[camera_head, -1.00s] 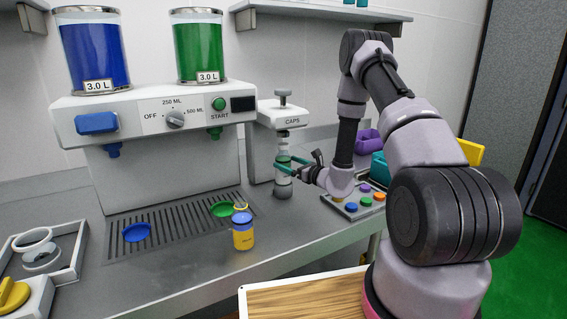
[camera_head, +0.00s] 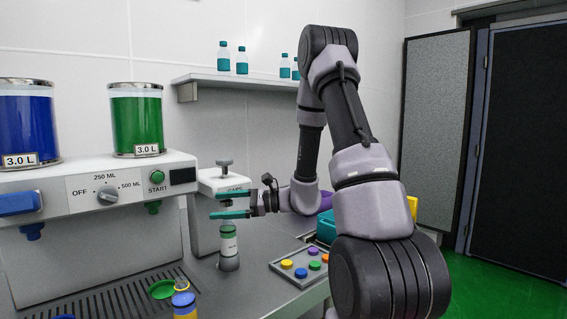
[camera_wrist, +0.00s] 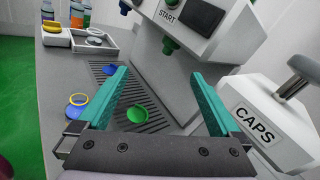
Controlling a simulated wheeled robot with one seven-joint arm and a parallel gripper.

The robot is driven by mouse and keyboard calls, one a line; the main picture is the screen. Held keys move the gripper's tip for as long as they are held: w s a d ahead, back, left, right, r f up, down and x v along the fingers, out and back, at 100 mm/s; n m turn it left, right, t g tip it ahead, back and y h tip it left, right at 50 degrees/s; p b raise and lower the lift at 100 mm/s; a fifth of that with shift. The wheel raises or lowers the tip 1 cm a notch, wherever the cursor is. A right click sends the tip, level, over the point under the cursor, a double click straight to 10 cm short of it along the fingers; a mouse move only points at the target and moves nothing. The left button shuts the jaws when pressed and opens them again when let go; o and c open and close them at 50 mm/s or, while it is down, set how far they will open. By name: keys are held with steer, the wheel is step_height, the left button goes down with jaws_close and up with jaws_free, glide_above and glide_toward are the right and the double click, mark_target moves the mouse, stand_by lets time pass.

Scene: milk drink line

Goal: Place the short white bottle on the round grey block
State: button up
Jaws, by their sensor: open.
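The short white bottle (camera_head: 228,243) has a green cap and stands upright on the round grey block (camera_head: 229,264), beneath the white caps machine (camera_head: 215,183). My gripper (camera_head: 215,205) is open and empty. Its teal fingers are just above the bottle's cap in the head view, and I cannot tell the exact gap. The wrist view shows the two fingers (camera_wrist: 158,76) spread apart with nothing between them. The bottle and the block are not visible in the wrist view. The caps machine also shows in the wrist view (camera_wrist: 285,120), at the right.
The drink dispenser (camera_head: 95,235) stands at the left. A blue and yellow jar (camera_head: 184,305) stands near the green disc (camera_head: 161,289). A tray of coloured caps (camera_head: 303,267) lies right of the bottle. A shelf (camera_head: 250,82) with small bottles hangs above.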

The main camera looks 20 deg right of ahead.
steer(key=s+a+r+n+g+h, duration=0.1)
steer(key=s+r+n+g+h, duration=0.3)
steer(key=s, duration=0.4)
steer(key=s+r+n+g+h, duration=0.2)
steer(key=s+r+n, duration=0.2)
steer(key=s+n, duration=0.25)
steer(key=s+d+r+n+t+h, duration=0.4)
steer(key=s+d+r+t+h, duration=0.3)
steer(key=d, duration=0.4)
steer(key=shift+s+r+h, duration=0.5)
steer(key=shift+r, duration=0.35)
